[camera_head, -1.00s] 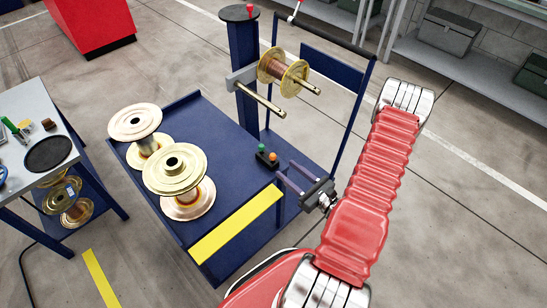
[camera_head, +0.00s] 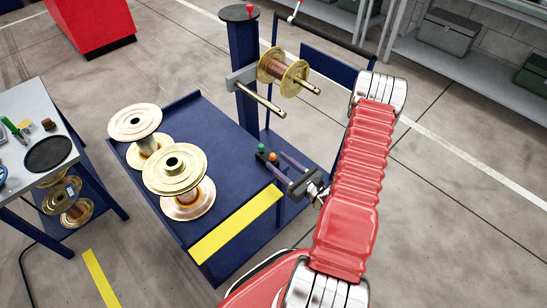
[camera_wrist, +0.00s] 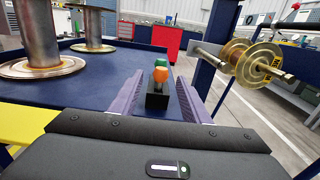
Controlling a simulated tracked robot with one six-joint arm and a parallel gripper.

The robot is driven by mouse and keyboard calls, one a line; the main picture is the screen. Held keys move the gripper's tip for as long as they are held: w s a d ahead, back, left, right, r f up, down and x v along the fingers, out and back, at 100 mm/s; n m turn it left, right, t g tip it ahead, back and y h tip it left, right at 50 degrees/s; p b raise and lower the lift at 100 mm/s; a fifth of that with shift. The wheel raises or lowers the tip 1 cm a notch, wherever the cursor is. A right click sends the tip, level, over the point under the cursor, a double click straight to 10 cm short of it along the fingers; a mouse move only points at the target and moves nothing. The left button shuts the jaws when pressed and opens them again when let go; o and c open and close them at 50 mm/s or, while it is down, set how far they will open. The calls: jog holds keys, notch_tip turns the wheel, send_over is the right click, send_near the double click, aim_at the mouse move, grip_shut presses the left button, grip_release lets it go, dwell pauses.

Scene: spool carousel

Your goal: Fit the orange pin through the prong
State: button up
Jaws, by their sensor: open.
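The orange pin's round head (camera_head: 272,157) stands in a small black block on the blue cart, close to a green one (camera_head: 261,147). In the wrist view, the orange head (camera_wrist: 161,75) is nearest me, with the green one behind it on the black block (camera_wrist: 157,99). My gripper (camera_head: 275,161) is open, with its purple-grey fingers on either side of the block; no grip shows. An empty prong (camera_head: 262,99) sticks out from the blue column. Another prong (camera_head: 312,88) carries a gold-flanged copper spool (camera_head: 283,72). The pin's shaft is hidden.
Gold-flanged spools (camera_head: 173,170) stand on the left of the blue cart (camera_head: 229,156). A grey table (camera_head: 38,112) with small tools is at far left. A red cabinet (camera_head: 92,25) and shelves (camera_head: 475,58) are behind. Open floor lies right of my arm.

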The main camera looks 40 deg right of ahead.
aim_at(273, 157)
jog(key=shift+w+a+r, duration=0.1)
jog(key=shift+w+a, duration=0.1)
jog(key=shift+w, duration=1.75)
jog(key=shift+c, duration=0.6)
grip_shut()
jog(key=shift+r, duration=0.1)
jog(key=shift+r, duration=4.9)
